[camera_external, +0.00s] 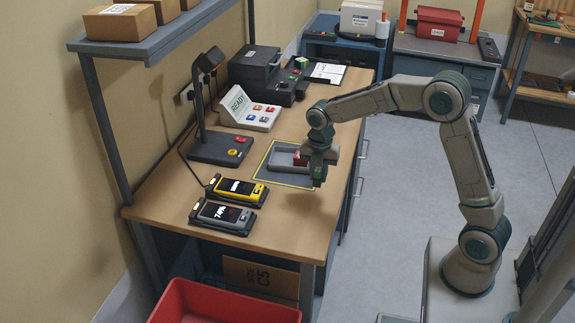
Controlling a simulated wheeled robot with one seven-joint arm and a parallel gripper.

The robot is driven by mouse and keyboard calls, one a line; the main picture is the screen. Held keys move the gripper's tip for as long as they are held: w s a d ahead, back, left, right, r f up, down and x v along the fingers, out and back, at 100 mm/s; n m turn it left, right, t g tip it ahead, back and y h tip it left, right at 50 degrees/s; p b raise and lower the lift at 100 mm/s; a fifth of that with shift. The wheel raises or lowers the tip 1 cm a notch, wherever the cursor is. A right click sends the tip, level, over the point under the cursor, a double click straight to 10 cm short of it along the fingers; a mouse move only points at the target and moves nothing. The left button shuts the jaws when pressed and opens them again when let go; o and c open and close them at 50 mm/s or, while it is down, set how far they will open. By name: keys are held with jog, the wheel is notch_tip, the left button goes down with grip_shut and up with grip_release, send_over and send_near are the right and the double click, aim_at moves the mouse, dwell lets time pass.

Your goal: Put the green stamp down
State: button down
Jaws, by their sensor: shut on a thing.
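My gripper (316,178) is over the front right part of the desk, beside the right edge of a dark mat with a yellow border (264,176). It is shut on the green stamp (319,172), which shows as a small green patch between the fingers. Most of the stamp is hidden by the fingers. A small red thing (299,158) shows just left of the gripper, by a grey U-shaped holder (282,159) on the mat. I cannot tell whether the stamp touches anything below it.
Two handheld devices in docks, one yellow (238,191) and one grey (222,216), lie at the desk's front. A lamp stand (218,148), a READY panel (250,108) and a black printer (262,68) stand behind. A small green-topped block (301,62) sits near the printer.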

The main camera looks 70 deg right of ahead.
jog(key=shift+w+a+f, duration=0.6)
jog(key=shift+w+a, duration=0.1)
jog(key=shift+w, duration=0.1)
jog(key=shift+a+f, duration=0.1)
jog(key=shift+f, duration=0.1)
jog(key=shift+f+p, duration=0.4)
jog(key=shift+f, duration=1.45)
jog(key=shift+f, duration=0.2)
jog(key=c, duration=1.2)
grip_release()
jog(key=shift+r, duration=0.1)
